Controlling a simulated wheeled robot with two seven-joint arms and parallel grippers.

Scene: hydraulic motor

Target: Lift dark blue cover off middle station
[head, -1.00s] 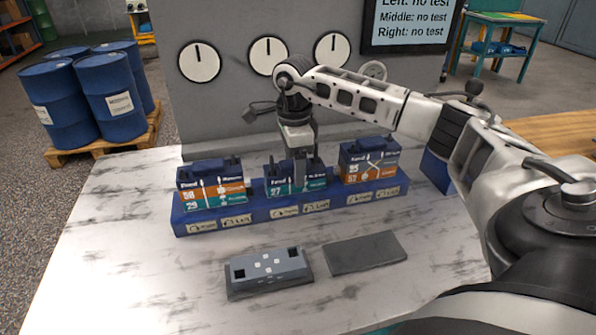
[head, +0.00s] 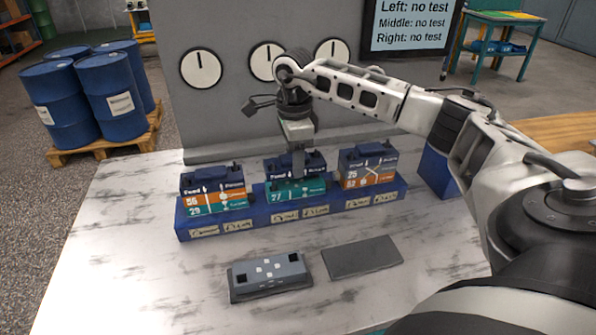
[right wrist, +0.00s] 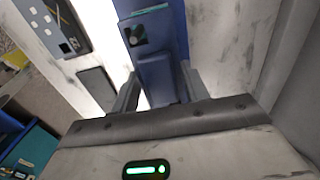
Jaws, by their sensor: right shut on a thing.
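The station block (head: 295,216) is a long blue base with left, middle and right stations. My right gripper (head: 299,172) points down over the middle station and is shut on its dark blue cover (head: 275,168). The cover sits slightly raised above the teal body (head: 290,190) of the middle station; whether it is fully clear of it cannot be told. In the right wrist view the dark blue cover (right wrist: 160,80) is between the two fingers of my right gripper (right wrist: 158,92). My left gripper is not in view.
The left station (head: 212,190) and right station (head: 367,168) flank the middle one closely. A grey button box (head: 270,272) and a flat dark grey plate (head: 361,257) lie in front. A gauge panel (head: 225,115) stands behind. The marble table's left side is clear.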

